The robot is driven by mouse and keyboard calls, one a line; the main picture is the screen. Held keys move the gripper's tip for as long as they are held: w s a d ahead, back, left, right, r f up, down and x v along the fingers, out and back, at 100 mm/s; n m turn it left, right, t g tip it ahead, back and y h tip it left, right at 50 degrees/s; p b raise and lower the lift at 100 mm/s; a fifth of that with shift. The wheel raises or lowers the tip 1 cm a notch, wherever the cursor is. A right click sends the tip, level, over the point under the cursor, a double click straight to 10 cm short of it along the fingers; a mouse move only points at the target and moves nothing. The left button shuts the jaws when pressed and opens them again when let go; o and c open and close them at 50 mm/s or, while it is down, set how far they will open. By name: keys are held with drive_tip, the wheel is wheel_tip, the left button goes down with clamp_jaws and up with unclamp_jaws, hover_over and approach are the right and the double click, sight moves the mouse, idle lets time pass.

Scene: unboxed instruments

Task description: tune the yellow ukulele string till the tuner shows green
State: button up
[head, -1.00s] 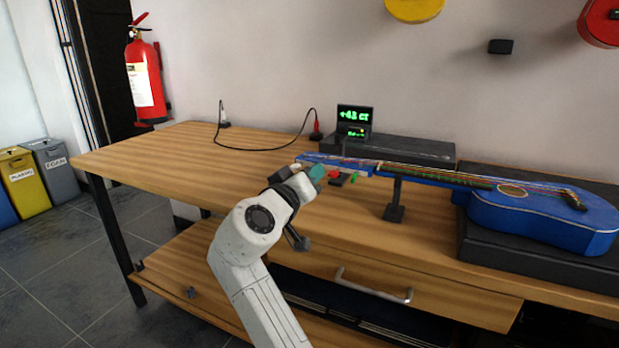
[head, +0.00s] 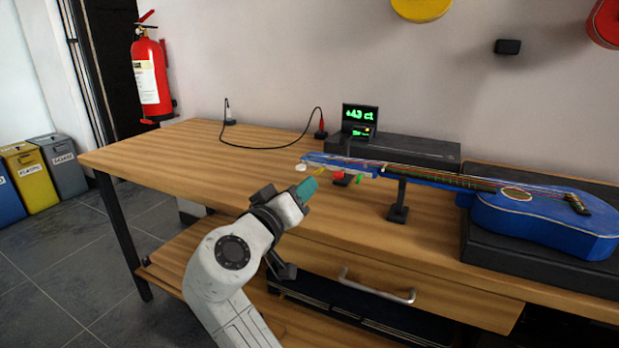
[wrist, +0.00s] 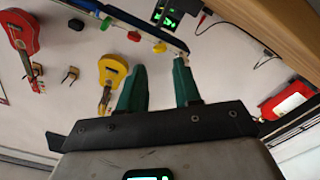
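The blue ukulele (head: 540,222) lies at the right with its neck on a small black stand (head: 398,205). Its headstock (head: 335,162) points left. Coloured pegs hang along the near edge: white (head: 301,168), red (head: 338,176) and green (head: 358,180). My gripper (head: 306,188) is below and in front of the headstock. Its fingers (wrist: 160,64) are apart and empty. The tuner (head: 359,118) reads +43 ct in green digits, with a small amber lamp.
The wooden bench (head: 170,150) is clear at the left. A black cable (head: 265,147) lies behind the headstock. A dark box (head: 420,148) stands near the tuner. A drawer handle (head: 375,288) sticks out below the bench top. A fire extinguisher (head: 149,80) hangs on the wall.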

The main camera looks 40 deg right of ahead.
drive_tip(key=shift+v, duration=1.85)
drive_tip(key=shift+f, duration=0.1)
drive_tip(key=s+f+n+y, duration=0.2)
drive_tip(key=s+f+y, duration=0.2)
drive_tip(key=f, duration=0.5)
drive_tip(key=s+a+f+n+y, duration=0.1)
drive_tip(key=s+f+y, duration=0.3)
drive_tip(key=f, duration=0.5)
drive_tip(key=s+f+n+y, duration=0.2)
drive_tip(key=s+f+y, duration=0.3)
drive_tip(key=f, duration=0.4)
drive_tip(key=s+a+f+n+g+y, duration=0.1)
drive_tip(key=s+a+f+g+y, duration=0.1)
drive_tip(key=s+f, duration=0.45)
drive_tip(key=s+a+f+g+y, duration=0.2)
drive_tip(key=s+a+f+g, duration=0.15)
drive_tip(key=s, duration=0.65)
wheel_tip(320, 180, up, 26)
drive_tip(key=p, duration=2.7)
drive_tip(key=shift+s+d+r+p, duration=0.2)
drive_tip(key=shift+s+d+p, duration=0.2)
